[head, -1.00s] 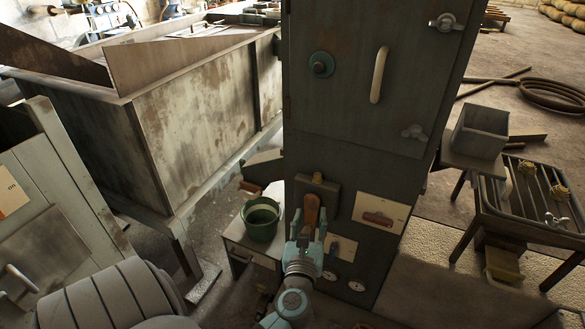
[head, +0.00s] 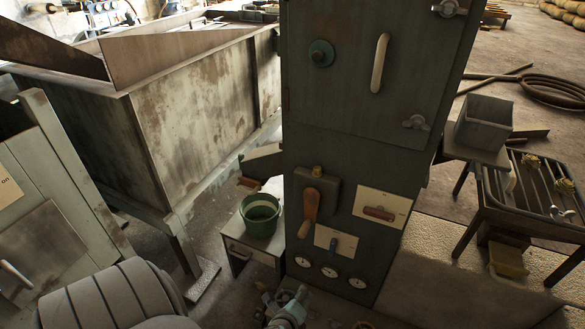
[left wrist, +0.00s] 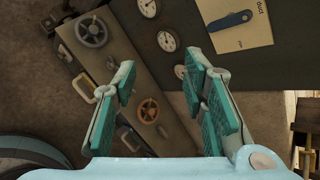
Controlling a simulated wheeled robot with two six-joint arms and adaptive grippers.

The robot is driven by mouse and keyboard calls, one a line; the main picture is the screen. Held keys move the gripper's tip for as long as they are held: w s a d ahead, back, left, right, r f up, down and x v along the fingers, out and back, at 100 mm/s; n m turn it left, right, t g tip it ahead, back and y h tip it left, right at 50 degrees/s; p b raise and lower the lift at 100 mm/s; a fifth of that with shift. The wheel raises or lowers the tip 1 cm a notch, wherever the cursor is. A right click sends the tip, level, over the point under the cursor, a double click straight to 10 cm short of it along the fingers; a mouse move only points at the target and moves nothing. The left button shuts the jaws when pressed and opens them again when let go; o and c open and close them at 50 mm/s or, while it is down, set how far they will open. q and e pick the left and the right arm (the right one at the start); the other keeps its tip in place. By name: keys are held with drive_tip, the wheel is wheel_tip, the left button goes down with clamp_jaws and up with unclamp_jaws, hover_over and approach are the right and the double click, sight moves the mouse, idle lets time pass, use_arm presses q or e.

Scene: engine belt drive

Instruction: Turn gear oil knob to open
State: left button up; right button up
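My left gripper (left wrist: 162,85) is open in the left wrist view, its teal-padded fingers apart with nothing between them. In the head view it is low at the bottom edge (head: 272,300), small and partly cut off. In the left wrist view a brass handwheel (left wrist: 148,110) and a grey handwheel (left wrist: 91,32) sit on a low panel beyond the fingers. The brass one shows between the fingers, the grey one up and left of them. I see no readable gear oil label, so I cannot tell which control is the gear oil knob. My right gripper is not in view.
The tall cabinet (head: 352,160) carries an orange-brown lever (head: 310,207), a red handle (head: 379,213), a blue handle (head: 334,245) and round gauges (head: 329,271). A green bucket (head: 260,215) stands on a small table to its left. A rack (head: 535,200) stands right.

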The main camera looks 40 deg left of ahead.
use_arm(q)
drive_tip(key=shift+n+g, duration=0.5)
drive_tip(key=shift+n, duration=0.4)
drive_tip(key=shift+s+d+f, duration=0.15)
drive_tip(key=shift+s+f, duration=0.55)
drive_tip(key=shift+f, duration=0.25)
drive_tip(key=shift+s+d+f, duration=0.15)
drive_tip(key=shift+s+f, duration=0.55)
drive_tip(key=shift+f, duration=0.25)
drive_tip(key=n+t+y+b, duration=0.2)
drive_tip(key=n+t+b, duration=0.5)
drive_tip(key=n, duration=1.4)
approach(316, 170)
drive_tip(key=w+a+p, duration=0.1)
drive_tip(key=w, duration=0.1)
drive_tip(key=w+a+f+t+p, duration=0.1)
drive_tip(key=w, duration=0.2)
drive_tip(key=w+a+t+p, duration=0.1)
drive_tip(key=w, duration=0.2)
drive_tip(key=shift+a+f+h, duration=0.2)
drive_tip(key=shift+f+h, duration=0.05)
drive_tip(key=shift+h, duration=0.05)
